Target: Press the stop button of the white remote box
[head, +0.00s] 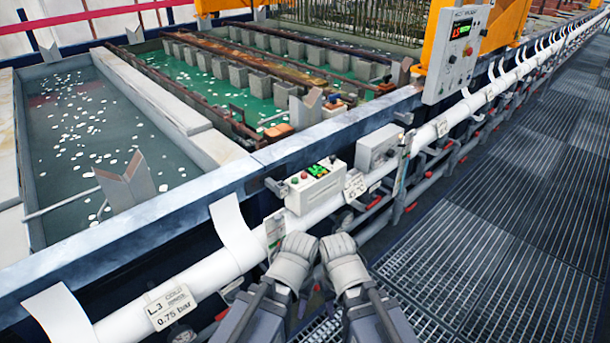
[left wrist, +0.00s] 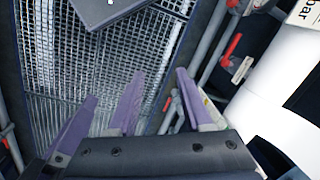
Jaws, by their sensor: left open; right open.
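The white remote box (head: 316,187) sits on the white pipe near the middle of the head view. The left gripper's purple fingers (left wrist: 135,100) show spread over grating in the left wrist view.
The white pipe (head: 205,276) runs diagonally, with tags and white flaps. A grey box (head: 378,148) stands right of the remote box. A control panel (head: 455,52) stands farther back. Tanks (head: 110,130) lie beyond the blue rim. The grated walkway (head: 500,240) at right is clear.

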